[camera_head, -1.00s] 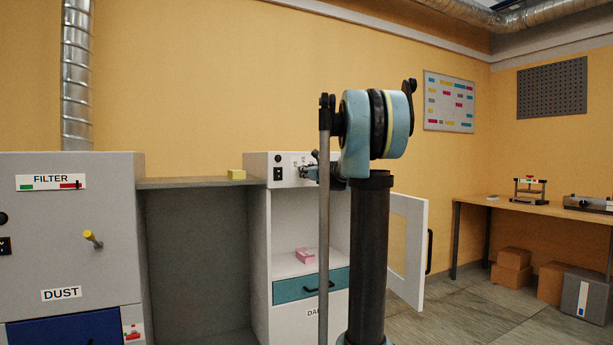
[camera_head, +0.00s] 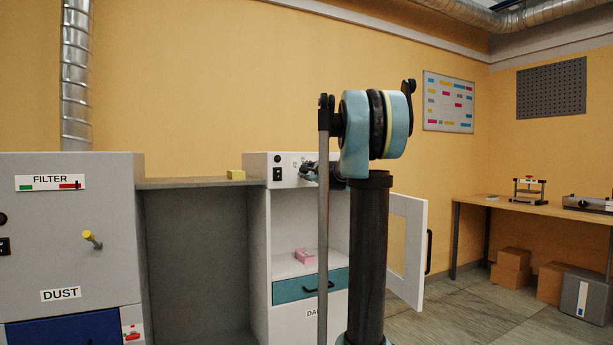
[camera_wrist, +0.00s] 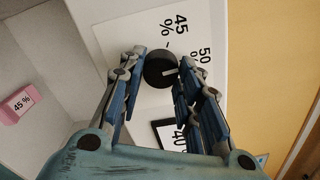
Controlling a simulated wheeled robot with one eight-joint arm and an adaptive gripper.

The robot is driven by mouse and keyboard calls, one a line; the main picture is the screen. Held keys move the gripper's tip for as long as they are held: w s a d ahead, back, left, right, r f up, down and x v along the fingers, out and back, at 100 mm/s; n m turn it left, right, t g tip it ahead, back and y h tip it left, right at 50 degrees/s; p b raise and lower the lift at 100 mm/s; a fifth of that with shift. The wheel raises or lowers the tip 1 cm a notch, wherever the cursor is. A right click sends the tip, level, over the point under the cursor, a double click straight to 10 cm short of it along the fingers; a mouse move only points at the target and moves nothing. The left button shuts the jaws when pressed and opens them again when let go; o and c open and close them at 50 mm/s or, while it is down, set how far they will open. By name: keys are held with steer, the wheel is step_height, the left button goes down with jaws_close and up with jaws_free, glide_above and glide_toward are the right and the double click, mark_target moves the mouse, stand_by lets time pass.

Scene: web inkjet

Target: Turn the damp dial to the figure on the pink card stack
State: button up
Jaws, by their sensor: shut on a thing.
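The damp dial (camera_wrist: 158,70) is a round black knob with a white pointer line on the white cabinet's panel. In the wrist view, its line points right, towards the partly hidden 50 % mark.
The white cabinet (camera_head: 257,230) has a teal drawer (camera_head: 295,287) below and an open door (camera_head: 408,245) at right. The grey dust filter unit (camera_head: 60,245) stands at left.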

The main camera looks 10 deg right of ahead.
steer(key=n, duration=0.5)
steer(key=shift+s+n, duration=0.1)
steer(key=shift+n, duration=0.3)
steer(key=shift+c, duration=0.2)
steer(key=shift+o, duration=0.2)
steer(key=n, duration=0.5)
steer(key=shift+n, duration=0.4)
steer(key=o, duration=1)
steer(key=shift+o, duration=0.2)
steer(key=v, duration=1.1)
steer(key=shift+s, duration=0.35)
steer(key=shift+d, duration=0.1)
